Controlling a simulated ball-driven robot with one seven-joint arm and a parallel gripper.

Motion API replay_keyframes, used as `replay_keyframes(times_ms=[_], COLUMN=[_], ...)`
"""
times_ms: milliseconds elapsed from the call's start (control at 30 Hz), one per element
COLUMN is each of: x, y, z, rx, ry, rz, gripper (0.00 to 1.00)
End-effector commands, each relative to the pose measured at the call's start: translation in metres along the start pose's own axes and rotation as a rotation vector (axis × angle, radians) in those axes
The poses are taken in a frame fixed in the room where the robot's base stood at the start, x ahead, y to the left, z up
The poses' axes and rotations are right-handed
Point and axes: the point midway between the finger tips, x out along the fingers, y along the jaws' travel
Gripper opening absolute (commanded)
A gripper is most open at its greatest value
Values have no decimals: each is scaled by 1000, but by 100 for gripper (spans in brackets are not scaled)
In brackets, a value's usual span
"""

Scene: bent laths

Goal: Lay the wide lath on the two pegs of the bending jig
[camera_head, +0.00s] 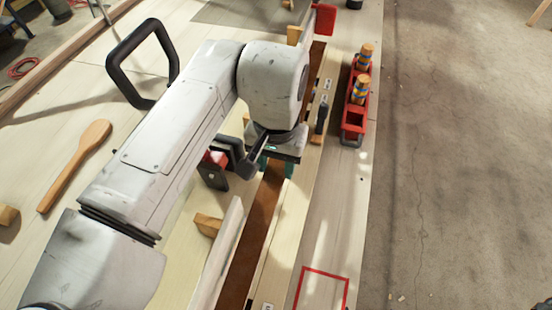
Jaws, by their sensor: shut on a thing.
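My gripper (275,165) is at the middle of the bench, below the wrist, with teal fingertips pointing down. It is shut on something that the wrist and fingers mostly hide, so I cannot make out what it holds. A long brown strip (258,225) runs under the fingers; I cannot tell whether it is a lath or a well in the bench. A pale lath-like board (218,255) stands on edge left of the strip, apart from the fingers. I cannot pick out the jig's two pegs for certain.
A red rack (354,122) with striped wooden handles stands to the right. A dark-handled tool (321,118) lies beside it. A red clamp (214,168), a wooden block (208,224) and a wooden spoon-shaped paddle (78,165) are left. A red outlined square (322,271) is empty.

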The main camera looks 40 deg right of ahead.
Motion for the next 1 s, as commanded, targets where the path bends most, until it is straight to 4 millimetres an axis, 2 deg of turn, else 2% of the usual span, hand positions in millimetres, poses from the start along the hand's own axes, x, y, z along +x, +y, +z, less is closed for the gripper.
replay_keyframes(times_ms=[1000], x=[8], y=[0], z=[0], rx=[-1], ry=[0], rz=[1], gripper=[12])
